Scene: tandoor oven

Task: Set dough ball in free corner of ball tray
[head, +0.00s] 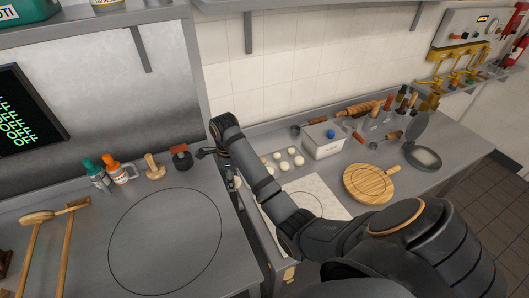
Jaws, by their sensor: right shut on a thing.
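Several pale dough balls (284,166) sit in rows on the ball tray (291,159), at the back of the right counter. My right arm passes in front of the left side of the tray and hides part of it, so I cannot tell which corner is free. My right gripper (232,180) hangs below the wrist, left of the tray, near the gap between the two counters. It is shut on a small pale thing that looks like a dough ball (238,183), mostly hidden by the fingers and arm. My left gripper is not in view.
A white box (322,140) stands right of the tray. A pale board (322,193) lies in front, partly behind my arm. A round wooden board (369,183) and an open round press (424,151) are farther right. Bottles (122,169) and a wooden stamp (154,166) stand left.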

